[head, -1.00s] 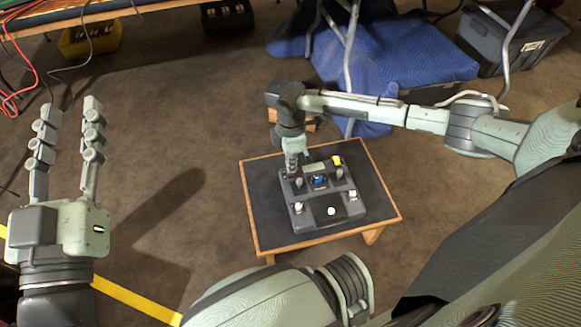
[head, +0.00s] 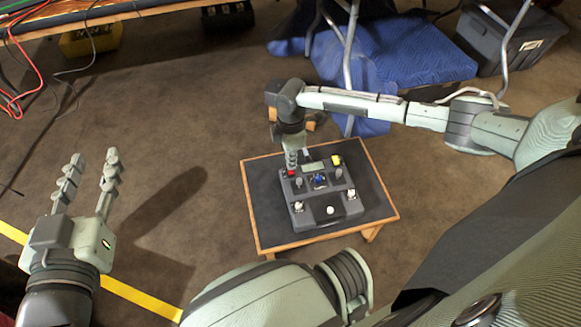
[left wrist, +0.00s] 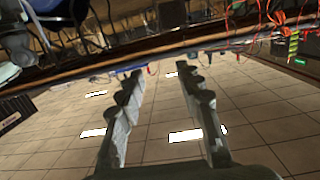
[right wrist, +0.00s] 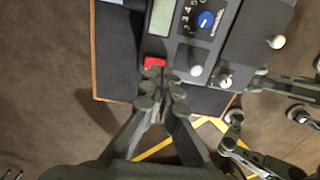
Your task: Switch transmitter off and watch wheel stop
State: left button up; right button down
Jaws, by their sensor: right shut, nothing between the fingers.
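The transmitter (head: 327,208) is a dark grey box with a small screen, a blue knob (head: 319,180), white-topped sticks and a yellow part. It lies on a small table. Its red switch (head: 291,173) is at the far left corner and also shows in the right wrist view (right wrist: 154,62). My right gripper (head: 291,165) is shut and empty, its fingertips (right wrist: 160,78) right beside the red switch; I cannot tell whether they touch it. My left gripper (head: 93,160) is open and empty, over the floor at left. I cannot make out a wheel.
The small wood-edged table (head: 268,228) has bare dark top around the transmitter. A blue padded cover (head: 400,62) and metal legs stand behind it. A grey bin (head: 497,45) is at the far right, a yellow bin (head: 90,40) at the far left. Open floor lies between.

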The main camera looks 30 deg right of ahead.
aim_at(291, 172)
jog(key=shift+r+p, duration=0.55)
jog(key=shift+p, duration=0.05)
jog(key=shift+r+p, duration=0.3)
pick_arm(q)
jog(key=shift+s+a+f+g+y, duration=2)
jog(key=shift+a+f+g, duration=0.9)
jog(key=shift+a+f, duration=1.6)
pick_arm(e)
jog(key=shift+r+p, duration=0.25)
jog(key=shift+p, duration=0.05)
jog(key=shift+r+p, duration=0.3)
jog(key=shift+p, duration=0.05)
jog(key=shift+r+p, duration=0.25)
jog(key=shift+p, duration=0.05)
jog(key=shift+r+p, duration=0.25)
jog(key=shift+p, duration=0.05)
jog(key=shift+r, duration=0.25)
pick_arm(q)
jog(key=s+a+f+n+g+y, duration=0.2)
jog(key=s+a+f+g, duration=0.3)
jog(key=s, duration=0.5)
jog(key=shift+s+a+f+g+y, duration=0.35)
jog(key=shift+a+g, duration=0.35)
jog(key=shift+a, duration=0.45)
